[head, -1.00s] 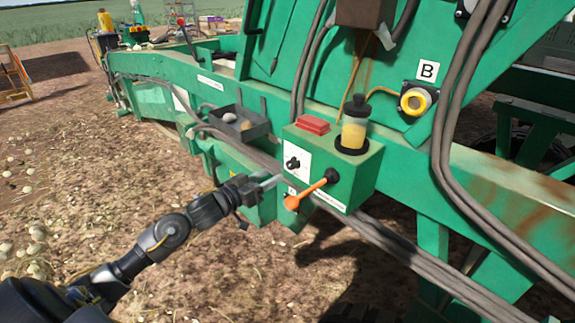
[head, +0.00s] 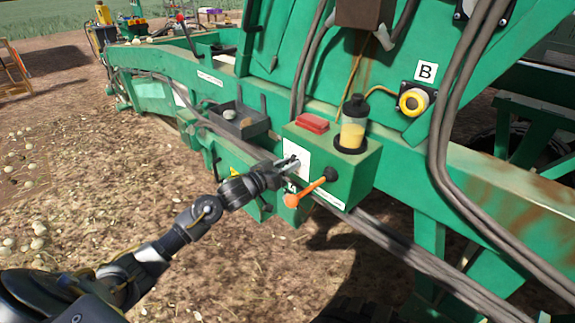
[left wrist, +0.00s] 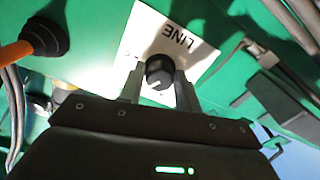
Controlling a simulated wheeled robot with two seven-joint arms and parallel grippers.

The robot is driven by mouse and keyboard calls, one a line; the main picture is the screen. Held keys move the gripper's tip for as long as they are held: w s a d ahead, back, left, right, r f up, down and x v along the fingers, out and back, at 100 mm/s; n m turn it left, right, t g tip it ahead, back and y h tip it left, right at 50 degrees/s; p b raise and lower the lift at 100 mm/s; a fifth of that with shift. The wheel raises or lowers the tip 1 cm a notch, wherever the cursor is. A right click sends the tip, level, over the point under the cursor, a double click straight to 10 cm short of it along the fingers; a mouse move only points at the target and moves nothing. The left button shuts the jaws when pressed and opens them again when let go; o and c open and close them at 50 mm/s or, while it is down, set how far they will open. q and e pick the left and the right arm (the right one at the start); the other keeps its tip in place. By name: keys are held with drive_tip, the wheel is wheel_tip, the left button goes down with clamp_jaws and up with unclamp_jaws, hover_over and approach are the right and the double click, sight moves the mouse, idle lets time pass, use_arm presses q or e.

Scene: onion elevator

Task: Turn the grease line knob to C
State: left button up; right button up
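The grease line knob (left wrist: 160,71) is a black round knob on a white label plate (left wrist: 205,40) that reads "LINE" in the left wrist view. In the head view the plate (head: 298,153) is on the green box, and the gripper mostly covers the knob. My left gripper (head: 288,165) is at the knob. In the left wrist view my left gripper (left wrist: 158,85) has its fingers apart, one on each side of the knob. I cannot tell whether they touch it. The letters around the knob are not readable. My right gripper is not in view.
An orange-ended lever (head: 312,191) sticks out just below and right of the gripper. A grease reservoir (head: 353,130) and a red block (head: 312,123) are on top of the green box (head: 357,175). A grey tray (head: 240,122) is to the left. Thick hoses run below.

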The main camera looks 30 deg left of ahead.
use_arm(q)
drive_tip(key=c, duration=0.5)
drive_tip(key=shift+c, duration=0.2)
drive_tip(key=shift+m, duration=0.3)
drive_tip(key=shift+m+b, duration=2.1)
drive_tip(key=shift+m, duration=3.6)
